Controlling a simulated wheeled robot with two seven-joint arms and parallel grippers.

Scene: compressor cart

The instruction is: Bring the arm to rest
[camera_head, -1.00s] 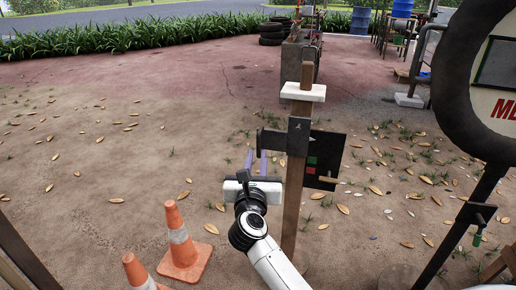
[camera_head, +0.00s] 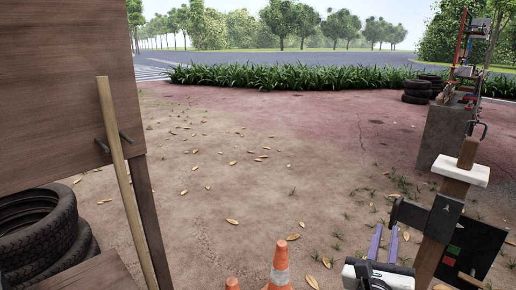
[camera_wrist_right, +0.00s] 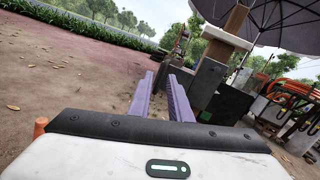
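My right gripper (camera_head: 384,240) shows at the lower right of the head view, with two purple fingers held apart. Nothing shows between them. In the right wrist view the same fingers (camera_wrist_right: 161,92) point forward with a gap between them. The wooden post (camera_head: 428,260), with a white cap and a dark metal bracket (camera_head: 439,219), stands just right of the gripper. A dark panel (camera_head: 474,252) with a green and a red patch is on the post's right side. The post also shows in the wrist view (camera_wrist_right: 220,48). My left gripper is not in view.
Orange cones (camera_head: 280,265) stand at the bottom centre, left of the gripper. A wooden board (camera_head: 60,90), a leaning pole (camera_head: 123,180) and stacked tyres (camera_head: 45,230) fill the left. Open dirt with leaves lies between. A concrete block (camera_head: 440,140) stands beyond the post.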

